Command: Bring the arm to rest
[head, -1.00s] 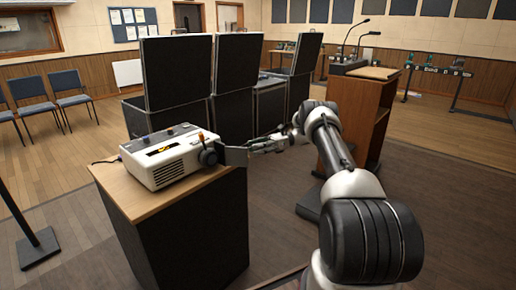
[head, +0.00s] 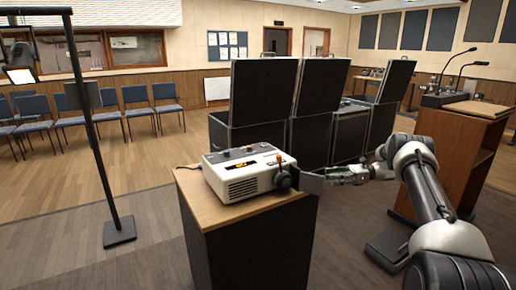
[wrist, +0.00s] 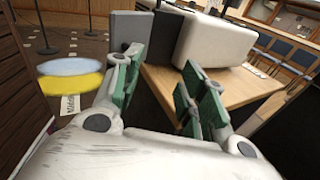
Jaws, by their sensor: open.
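My gripper (head: 333,177) is just right of a white box-shaped device (head: 248,178) in the head view. In the wrist view my gripper (wrist: 162,64) shows its green-padded fingers spread apart, with nothing held between them. The device also shows in the wrist view (wrist: 214,40), beyond the fingers. It has knobs on top, a dark round knob and a grey plate (head: 311,184) at its right side. My gripper looks close to the plate; I cannot tell whether they touch. My arm reaches in from the lower right, bent.
The device sits on a wood-topped black stand (head: 258,243). Black cases (head: 263,95) stand behind it. A wooden lectern (head: 447,163) with microphones is at the right, near my arm. A black light stand (head: 94,135) is at the left. Floor between light stand and device is clear.

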